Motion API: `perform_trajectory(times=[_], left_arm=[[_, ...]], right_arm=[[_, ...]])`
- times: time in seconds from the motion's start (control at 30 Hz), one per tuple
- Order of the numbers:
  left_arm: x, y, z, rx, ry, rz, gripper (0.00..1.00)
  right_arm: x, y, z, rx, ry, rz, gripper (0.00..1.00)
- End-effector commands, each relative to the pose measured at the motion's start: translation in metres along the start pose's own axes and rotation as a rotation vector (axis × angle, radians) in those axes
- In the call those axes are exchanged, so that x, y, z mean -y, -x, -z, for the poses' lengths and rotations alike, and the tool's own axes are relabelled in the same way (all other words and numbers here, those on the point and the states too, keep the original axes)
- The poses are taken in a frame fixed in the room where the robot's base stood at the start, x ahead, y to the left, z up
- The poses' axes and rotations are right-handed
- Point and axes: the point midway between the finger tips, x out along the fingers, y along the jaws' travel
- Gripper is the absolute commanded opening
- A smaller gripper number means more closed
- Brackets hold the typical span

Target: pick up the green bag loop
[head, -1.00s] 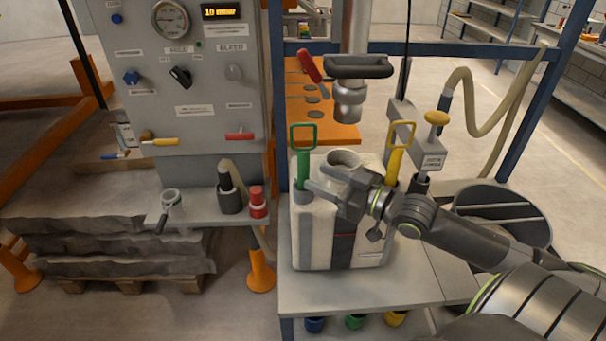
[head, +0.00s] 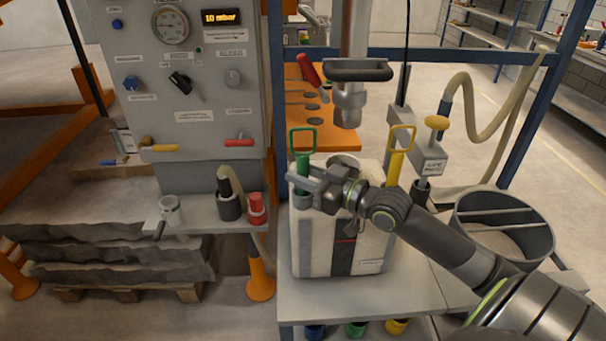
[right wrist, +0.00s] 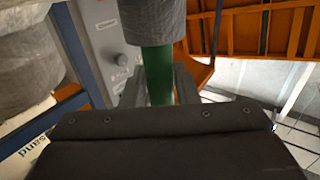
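The green bag loop (head: 303,140) stands upright at the left top corner of the white sand bag (head: 312,235). It is a green frame on a green stem, rising from a grey sleeve. My right gripper (head: 303,179) is at the stem, below the loop. In the right wrist view the green stem (right wrist: 157,75) runs between the two fingers (right wrist: 158,88), with the grey sleeve (right wrist: 152,20) above it in the picture. The fingers look spread on either side of the stem; any contact is unclear. My left gripper is not in view.
A yellow loop (head: 402,140) stands at the bag's right corner. A metal pipe with a black handle bar (head: 358,70) hangs behind the bag. The control panel (head: 195,75) and a shelf with red and black fittings (head: 256,208) are to the left. A round bin (head: 505,225) is right.

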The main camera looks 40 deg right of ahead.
Motion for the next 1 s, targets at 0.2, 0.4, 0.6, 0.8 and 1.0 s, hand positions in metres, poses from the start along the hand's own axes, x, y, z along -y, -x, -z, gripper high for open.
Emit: perform_trajectory(times=[0.2, 0.4, 0.6, 0.8, 1.0], left_arm=[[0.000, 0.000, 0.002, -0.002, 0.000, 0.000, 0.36], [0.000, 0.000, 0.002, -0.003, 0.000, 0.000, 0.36], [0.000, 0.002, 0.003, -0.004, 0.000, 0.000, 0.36], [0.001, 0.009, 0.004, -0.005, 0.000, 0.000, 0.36], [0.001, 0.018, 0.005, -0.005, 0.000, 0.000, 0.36]], right_arm=[[0.000, 0.000, 0.000, 0.000, 0.000, 0.000, 0.00], [0.000, 0.000, 0.000, 0.000, 0.000, 0.000, 0.00], [-0.001, 0.000, 0.003, 0.000, 0.001, -0.001, 0.00], [-0.002, -0.002, 0.012, -0.001, 0.002, -0.003, 0.00], [-0.005, -0.005, 0.022, -0.001, 0.001, -0.007, 0.00]])
